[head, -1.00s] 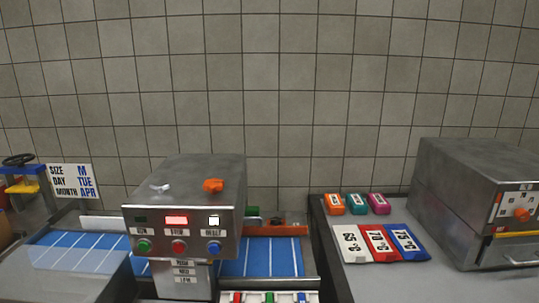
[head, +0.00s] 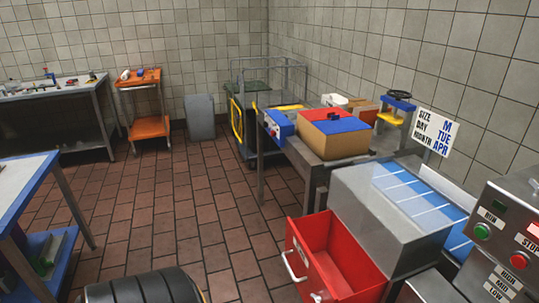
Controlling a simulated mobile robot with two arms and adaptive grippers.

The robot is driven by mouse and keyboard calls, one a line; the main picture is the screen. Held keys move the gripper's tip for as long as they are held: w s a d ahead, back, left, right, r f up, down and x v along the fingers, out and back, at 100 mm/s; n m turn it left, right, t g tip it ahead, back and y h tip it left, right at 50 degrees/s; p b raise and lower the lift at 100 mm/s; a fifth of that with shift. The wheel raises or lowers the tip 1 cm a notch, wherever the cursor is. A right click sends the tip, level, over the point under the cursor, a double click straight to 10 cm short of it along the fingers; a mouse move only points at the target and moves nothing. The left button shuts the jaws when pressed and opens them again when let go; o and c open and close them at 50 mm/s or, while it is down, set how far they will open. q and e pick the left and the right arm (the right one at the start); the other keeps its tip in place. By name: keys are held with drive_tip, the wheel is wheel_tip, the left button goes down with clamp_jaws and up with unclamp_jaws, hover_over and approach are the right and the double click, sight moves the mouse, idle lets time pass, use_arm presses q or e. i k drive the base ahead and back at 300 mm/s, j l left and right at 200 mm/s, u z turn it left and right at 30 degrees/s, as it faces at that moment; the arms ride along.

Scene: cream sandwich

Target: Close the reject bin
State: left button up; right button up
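The reject bin (head: 335,262) is a red open-topped drawer with a white handle (head: 295,268) on its left front face. It stands pulled out at the lower middle right in the head view, below the grey metal conveyor housing (head: 385,215). Its inside looks empty, though part of the floor is hidden. Its lower end is cut off by the picture's bottom edge. Neither of my grippers shows in the head view.
A control box (head: 500,240) with buttons stands at the right. A table with a cardboard box (head: 335,145) is behind the bin. A blue-edged table (head: 25,185) is at the left.

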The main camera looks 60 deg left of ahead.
sight(322, 257)
drive_tip(key=u, duration=1.4)
